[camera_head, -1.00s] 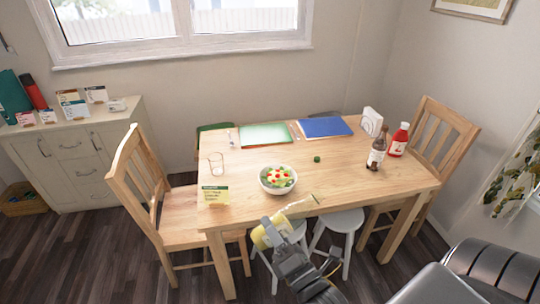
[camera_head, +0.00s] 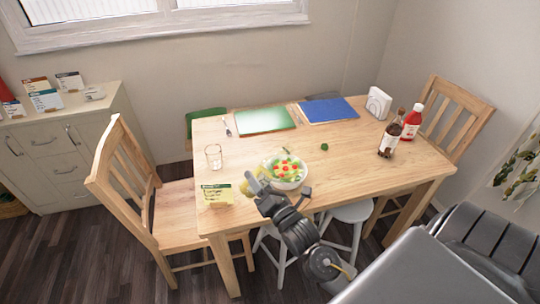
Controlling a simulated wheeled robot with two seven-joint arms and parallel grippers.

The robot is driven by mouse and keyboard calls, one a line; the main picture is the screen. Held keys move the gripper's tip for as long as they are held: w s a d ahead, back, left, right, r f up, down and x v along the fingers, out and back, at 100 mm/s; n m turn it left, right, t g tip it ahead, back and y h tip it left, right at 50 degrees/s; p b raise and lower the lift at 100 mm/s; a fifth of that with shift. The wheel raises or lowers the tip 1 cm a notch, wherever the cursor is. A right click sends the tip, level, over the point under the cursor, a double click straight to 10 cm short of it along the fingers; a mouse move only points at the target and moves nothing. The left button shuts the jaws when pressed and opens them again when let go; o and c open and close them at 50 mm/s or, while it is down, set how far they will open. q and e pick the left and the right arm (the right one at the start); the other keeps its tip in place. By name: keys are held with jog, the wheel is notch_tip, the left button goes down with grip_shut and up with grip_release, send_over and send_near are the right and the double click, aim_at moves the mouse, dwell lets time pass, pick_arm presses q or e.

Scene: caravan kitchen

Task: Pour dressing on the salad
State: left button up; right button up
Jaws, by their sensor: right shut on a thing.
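The salad bowl (camera_head: 289,183) is white and stands on the wooden table, filled with green leaves and red and yellow pieces. My right gripper (camera_head: 264,191) is shut on a pale yellow dressing bottle (camera_head: 253,184). The bottle is tilted at the bowl's left side, partly hidden by the gripper. It appears to overlap the bowl's left edge in this view; I cannot tell its exact height or whether it touches. No flowing dressing can be made out. My left gripper is not in view.
A yellow and green box (camera_head: 217,195) stands left of the bowl, with a glass (camera_head: 213,156) behind it. A brown bottle (camera_head: 391,137), a red bottle (camera_head: 413,122) and a napkin holder (camera_head: 378,103) stand at the right. Green (camera_head: 264,120) and blue (camera_head: 328,109) mats lie behind.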

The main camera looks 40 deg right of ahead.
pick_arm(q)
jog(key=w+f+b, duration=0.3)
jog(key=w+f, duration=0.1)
pick_arm(e)
jog(key=w+d+f+h, duration=0.3)
jog(key=w+d, duration=0.9)
pick_arm(q)
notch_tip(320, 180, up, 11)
jog(key=p, duration=1)
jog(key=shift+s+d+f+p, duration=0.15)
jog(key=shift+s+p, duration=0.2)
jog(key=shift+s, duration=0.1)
pick_arm(e)
jog(key=s+d+r+n+g, duration=0.1)
jog(key=d+r+n, duration=0.2)
jog(key=r, duration=0.3)
jog(key=s+d+r+n+g+y, duration=0.1)
jog(key=d+r+n, duration=0.2)
jog(key=r+n, duration=0.2)
jog(key=shift+s+r+n, duration=0.2)
jog(key=shift+r+n, duration=0.15)
jog(key=shift+n, duration=0.05)
